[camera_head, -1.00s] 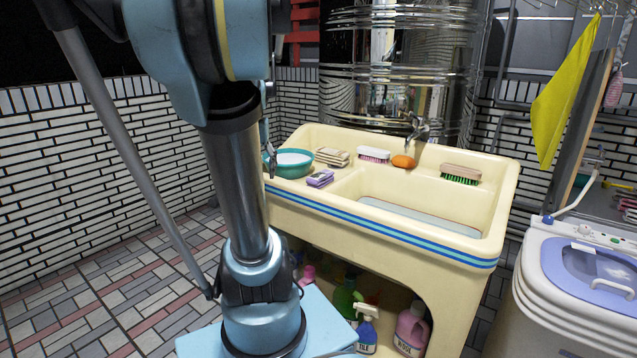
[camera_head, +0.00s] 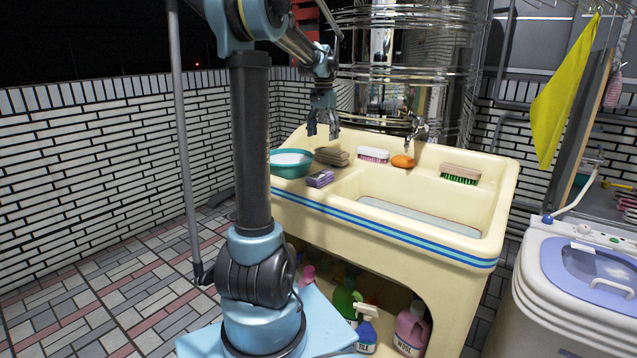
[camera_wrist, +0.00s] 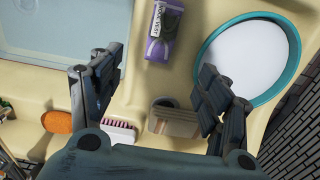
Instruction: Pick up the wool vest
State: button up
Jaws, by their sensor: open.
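The wool vest (camera_head: 320,179) seems to be the small folded purple bundle on the sink's ledge, left of the basin. In the wrist view the bundle (camera_wrist: 164,32) has a grey band with lettering that looks like "WOOL VEST". My gripper (camera_head: 322,128) is open and empty, above the back of the ledge. In the wrist view my gripper (camera_wrist: 158,75) has its fingers spread wide, with the vest beyond the fingertips, between their lines and not touched.
A folded beige cloth (camera_wrist: 172,121) lies below the gripper. A teal bowl (camera_head: 291,170) stands left of the vest. A white-and-pink brush (camera_head: 373,155), orange soap (camera_head: 402,161) and green-bristled brush (camera_head: 460,174) line the back ledge. The faucet (camera_head: 416,128) rises behind the basin.

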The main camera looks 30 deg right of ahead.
send_near(320, 174)
jog(key=f, duration=0.5)
jog(key=shift+s+d+f, duration=0.1)
jog(key=shift+s+d, duration=0.05)
jog(key=shift+d, duration=0.25)
jog(key=shift+a+f, duration=0.25)
jog(key=shift+f, duration=1.05)
jog(key=shift+a+f, duration=0.25)
jog(key=shift+f, duration=1.05)
jog(key=c, duration=1.5)
